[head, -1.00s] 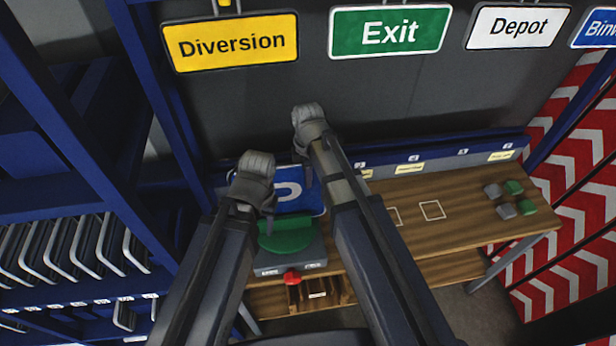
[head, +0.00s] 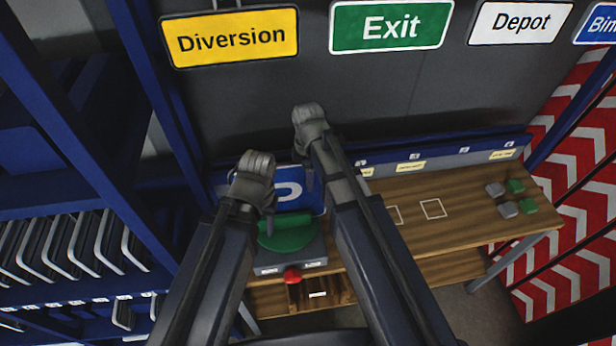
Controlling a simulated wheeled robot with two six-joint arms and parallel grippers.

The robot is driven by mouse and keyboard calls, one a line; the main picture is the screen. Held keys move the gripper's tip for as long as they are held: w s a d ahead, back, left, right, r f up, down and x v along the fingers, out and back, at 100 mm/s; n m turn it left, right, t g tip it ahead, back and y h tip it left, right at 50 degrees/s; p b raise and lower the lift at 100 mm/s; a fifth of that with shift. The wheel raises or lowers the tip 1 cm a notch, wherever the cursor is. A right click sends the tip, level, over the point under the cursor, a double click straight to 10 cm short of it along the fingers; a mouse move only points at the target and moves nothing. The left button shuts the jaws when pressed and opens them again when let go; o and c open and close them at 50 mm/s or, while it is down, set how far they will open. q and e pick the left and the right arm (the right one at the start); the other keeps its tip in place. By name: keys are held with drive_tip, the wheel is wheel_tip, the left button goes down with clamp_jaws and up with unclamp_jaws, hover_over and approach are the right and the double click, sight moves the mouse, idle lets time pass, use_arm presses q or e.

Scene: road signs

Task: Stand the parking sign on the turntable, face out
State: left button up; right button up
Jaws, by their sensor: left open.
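The blue parking sign (head: 313,199) with a white letter shows between my two grippers in the head view. It is partly hidden by my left arm, and I cannot tell whether it rests on the turntable or behind it. The green turntable (head: 290,236) sits on a grey base with a red button at its front. My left gripper (head: 270,228) is open at the left edge of the turntable, in front of the sign. My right gripper (head: 309,182) is at the sign's upper right; its jaws are too small to read.
The wooden bench (head: 460,205) runs right with white outlined squares and several grey and green blocks (head: 511,197) at its far end. Yellow Diversion (head: 230,38), green Exit (head: 390,28) and white Depot (head: 519,24) signs hang above. A blue rack (head: 90,260) stands left.

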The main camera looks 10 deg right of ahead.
drive_tip(key=shift+r, duration=0.15)
wheel_tip(320, 180, up, 8)
drive_tip(key=p, duration=0.8)
drive_tip(key=shift+f, duration=0.2)
drive_tip(key=shift+d, duration=0.1)
idle(1.1)
